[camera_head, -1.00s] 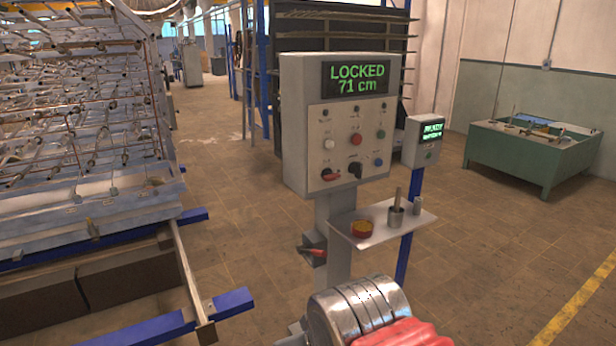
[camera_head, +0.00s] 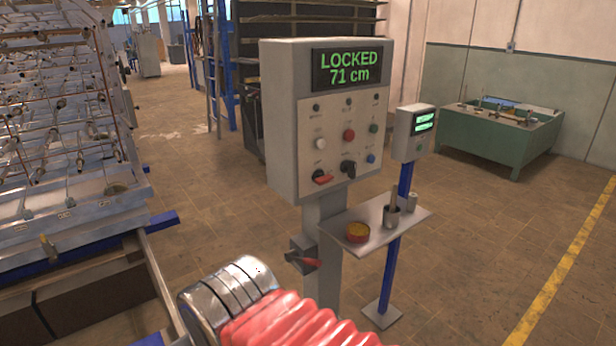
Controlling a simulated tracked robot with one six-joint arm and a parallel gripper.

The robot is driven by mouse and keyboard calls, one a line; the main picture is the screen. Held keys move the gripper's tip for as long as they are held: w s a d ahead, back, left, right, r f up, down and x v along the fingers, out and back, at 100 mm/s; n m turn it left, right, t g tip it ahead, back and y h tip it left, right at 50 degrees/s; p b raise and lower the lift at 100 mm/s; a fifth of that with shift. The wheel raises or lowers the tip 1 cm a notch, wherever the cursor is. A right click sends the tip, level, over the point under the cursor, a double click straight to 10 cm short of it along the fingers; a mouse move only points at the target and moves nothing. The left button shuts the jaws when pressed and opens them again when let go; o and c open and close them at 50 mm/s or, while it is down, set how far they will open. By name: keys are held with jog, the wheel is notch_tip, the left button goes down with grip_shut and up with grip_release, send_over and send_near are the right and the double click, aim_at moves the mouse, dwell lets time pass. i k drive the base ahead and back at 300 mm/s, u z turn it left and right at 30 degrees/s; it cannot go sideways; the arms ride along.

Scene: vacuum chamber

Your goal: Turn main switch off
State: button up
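A grey control cabinet (camera_head: 290,120) stands on a column, its green display (camera_head: 346,70) reading "LOCKED 71 cm". Low on its panel sit a red-handled rotary switch (camera_head: 322,180) at the left and a black rotary knob (camera_head: 348,168) beside it. A small grey box with a red lever (camera_head: 306,259) is fixed to the column below. I cannot read which of these is the main switch. My arm, with metal bands and a red ribbed sleeve, is in the front, below the lever box. My gripper is not in view.
A small display box (camera_head: 415,133) stands on a blue post behind. A metal rack (camera_head: 70,140) fills the left. Open floor lies right.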

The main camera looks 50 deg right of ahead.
aim_at(318, 177)
jog(key=z, duration=0.35)
jog(key=i, duration=0.95)
jog(key=z, duration=0.65)
